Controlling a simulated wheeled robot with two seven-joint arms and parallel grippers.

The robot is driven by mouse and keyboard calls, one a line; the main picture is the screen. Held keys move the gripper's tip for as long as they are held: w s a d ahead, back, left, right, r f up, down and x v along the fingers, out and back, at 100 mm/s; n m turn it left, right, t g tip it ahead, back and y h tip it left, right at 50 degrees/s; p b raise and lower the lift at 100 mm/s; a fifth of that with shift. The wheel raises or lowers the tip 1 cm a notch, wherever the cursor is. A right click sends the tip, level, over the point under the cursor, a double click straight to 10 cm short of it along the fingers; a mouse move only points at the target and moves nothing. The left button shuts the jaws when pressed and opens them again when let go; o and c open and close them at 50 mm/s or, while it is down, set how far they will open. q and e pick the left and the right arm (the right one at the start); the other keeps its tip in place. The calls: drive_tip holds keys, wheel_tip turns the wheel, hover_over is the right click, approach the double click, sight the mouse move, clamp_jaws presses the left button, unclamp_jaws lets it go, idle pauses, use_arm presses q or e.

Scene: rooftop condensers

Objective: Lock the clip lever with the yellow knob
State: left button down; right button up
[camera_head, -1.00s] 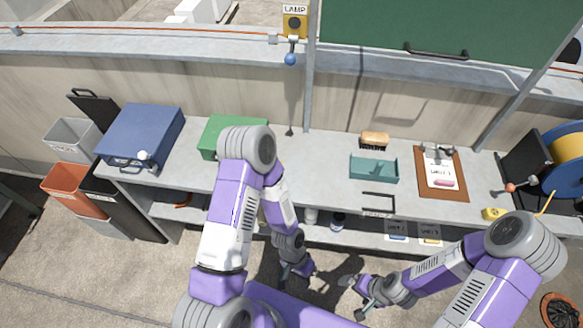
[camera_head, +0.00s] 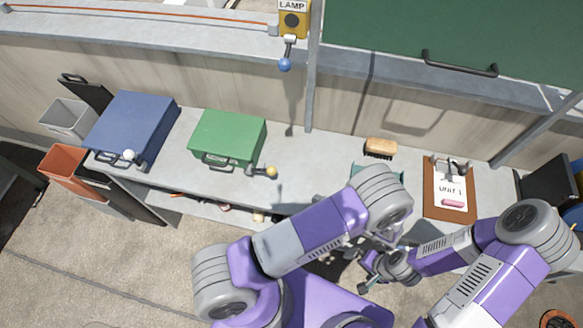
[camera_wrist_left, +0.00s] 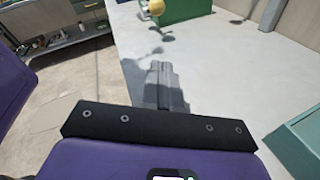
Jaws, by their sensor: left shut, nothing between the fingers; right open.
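The green case (camera_head: 228,138) lies closed on the bench, left of centre in the head view. At its front right corner is the clip lever (camera_head: 256,171) with the yellow knob (camera_head: 271,171), sticking out to the right. My right gripper (camera_head: 368,275) is open and empty in front of the bench.
A blue case (camera_head: 132,128) with a white knob (camera_head: 129,155) stands left. A teal tray (camera_wrist_left: 298,140) is right of my left gripper. A brush (camera_head: 380,148) and clipboard (camera_head: 450,185) lie right. A lamp lever with a blue knob (camera_head: 285,64) hangs behind. Bench between case and tray is clear.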

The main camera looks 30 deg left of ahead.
sight(271, 170)
use_arm(q)
drive_tip(key=shift+s+r, duration=0.3)
drive_tip(key=shift+s, duration=0.65)
drive_tip(key=shift+w+a+f, duration=0.2)
drive_tip(key=shift+w+a, duration=0.15)
drive_tip(key=shift+a, duration=0.05)
drive_tip(key=a, duration=0.2)
drive_tip(key=a+f, duration=0.1)
drive_tip(key=a, duration=0.5)
drive_tip(key=shift+w+a+f, duration=0.15)
drive_tip(key=shift+w, duration=0.2)
drive_tip(key=a, duration=0.1)
drive_tip(key=a+r, duration=0.1)
drive_tip(key=w+a+p, duration=0.1)
drive_tip(key=shift+r, duration=0.3)
drive_tip(key=shift+w+a+r, duration=0.15)
drive_tip(key=shift+a+r, duration=0.1)
drive_tip(key=shift+a, duration=0.15)
use_arm(e)
drive_tip(key=shift+s+r, duration=0.6)
drive_tip(key=shift+r, duration=0.15)
